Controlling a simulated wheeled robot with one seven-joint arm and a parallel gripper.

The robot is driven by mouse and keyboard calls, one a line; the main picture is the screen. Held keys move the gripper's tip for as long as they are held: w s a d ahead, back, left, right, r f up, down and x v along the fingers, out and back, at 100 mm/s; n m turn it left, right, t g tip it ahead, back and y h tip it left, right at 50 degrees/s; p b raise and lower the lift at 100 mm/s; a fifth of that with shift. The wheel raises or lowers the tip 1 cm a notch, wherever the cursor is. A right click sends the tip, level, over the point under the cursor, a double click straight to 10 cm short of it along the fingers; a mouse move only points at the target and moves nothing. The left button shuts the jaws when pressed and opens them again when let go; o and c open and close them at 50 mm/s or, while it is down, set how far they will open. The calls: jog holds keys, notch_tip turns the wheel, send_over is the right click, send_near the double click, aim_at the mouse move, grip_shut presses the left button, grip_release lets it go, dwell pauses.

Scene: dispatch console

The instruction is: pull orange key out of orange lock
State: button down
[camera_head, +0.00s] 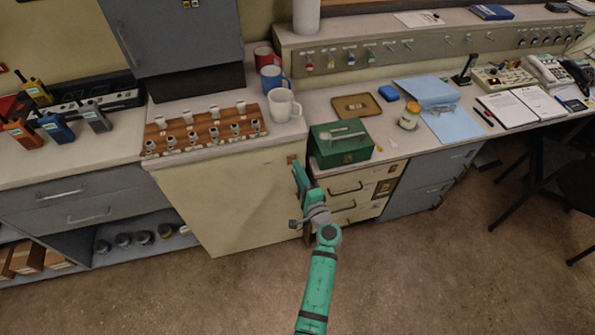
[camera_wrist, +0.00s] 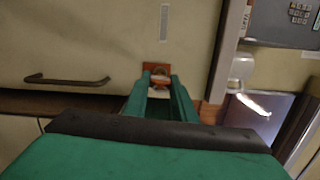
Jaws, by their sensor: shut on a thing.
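The orange lock (camera_wrist: 149,68) is a small orange plate on a cream cabinet front, ahead of my gripper in the wrist view. In the head view it shows as a small orange square (camera_head: 291,159) at the cream cabinet's upper right corner. My gripper (camera_wrist: 159,83) is shut on the orange key, its green fingers in front of the plate. In the head view my gripper (camera_head: 299,174) is close to the cabinet front, just below the lock. The fingers mostly hide the key, and I cannot tell how far it sits in the lock.
A dark drawer handle (camera_wrist: 66,80) is left of the lock in the wrist view. In the head view, a green box (camera_head: 342,153) stands on the desk to the right. The floor in front is clear.

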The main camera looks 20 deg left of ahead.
jog(key=shift+v, duration=0.8)
dwell(0.9)
jog(key=shift+s+a+v, duration=0.1)
jog(key=shift+a+v, duration=0.05)
jog(key=shift+v, duration=1.3)
jog(key=shift+s+a+v, duration=0.15)
jog(key=shift+v, duration=1.25)
jog(key=shift+d, duration=0.1)
